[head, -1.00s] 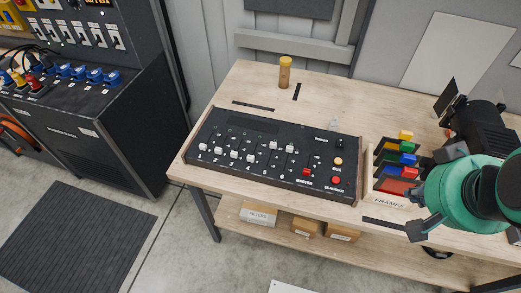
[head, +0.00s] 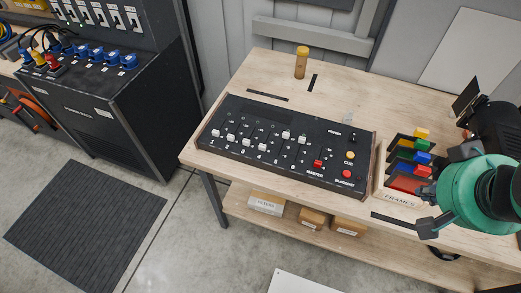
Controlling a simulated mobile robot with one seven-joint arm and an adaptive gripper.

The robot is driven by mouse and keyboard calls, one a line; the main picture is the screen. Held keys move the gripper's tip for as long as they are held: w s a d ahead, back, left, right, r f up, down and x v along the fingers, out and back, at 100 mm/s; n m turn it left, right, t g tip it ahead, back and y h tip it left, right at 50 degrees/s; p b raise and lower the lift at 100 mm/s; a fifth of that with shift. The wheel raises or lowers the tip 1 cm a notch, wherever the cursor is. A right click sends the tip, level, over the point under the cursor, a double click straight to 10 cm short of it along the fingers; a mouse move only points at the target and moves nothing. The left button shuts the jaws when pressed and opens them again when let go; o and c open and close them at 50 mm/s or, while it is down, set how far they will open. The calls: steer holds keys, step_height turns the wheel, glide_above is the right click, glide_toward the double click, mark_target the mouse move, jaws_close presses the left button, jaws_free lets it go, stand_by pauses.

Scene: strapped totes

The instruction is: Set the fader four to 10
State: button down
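The black fader console (head: 235,108) lies on the wooden bench, with numbered channels along its front edge. Fader four's white cap (head: 262,147) sits low in its slot, just above the number 4. The caps of faders one to three also sit low, while those of five (head: 286,135) and six (head: 302,140) sit higher. The red master cap (head: 318,163) is low. My gripper (head: 427,213) is at the right, beside the frames rack and well away from the console. My teal arm hides much of it, and its opening does not show clearly.
The frames rack (head: 397,197) with coloured pieces stands right of the console. A dark lamp-like object (head: 497,125) is behind my arm. An amber bottle (head: 301,63) stands at the back of the bench (head: 345,85). Small boxes (head: 312,218) sit on the lower shelf.

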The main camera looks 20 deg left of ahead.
steer(key=w+a+f+n+h+p, duration=0.2)
steer(key=w+a+f+n, duration=0.3)
steer(key=a+n, duration=0.45)
steer(key=w+a+f+n+h+p, duration=0.1)
steer(key=w+a+f+n, duration=0.35)
steer(key=a+n, duration=0.45)
steer(key=s+a+f+n+t+y, duration=0.1)
steer(key=s+a+f+n, duration=0.1)
steer(key=a+n, duration=0.3)
steer(key=s+a+f+n+t+y+p, duration=0.1)
steer(key=a+f+n, duration=0.3)
steer(key=a, duration=0.5)
steer(key=s+a+f+n+t+y+p, duration=0.1)
steer(key=s+a+f+n, duration=0.3)
steer(key=a+n, duration=0.3)
steer(key=shift+a+n+t, duration=0.25)
steer(key=shift+n+t, duration=0.15)
steer(key=shift+n, duration=0.15)
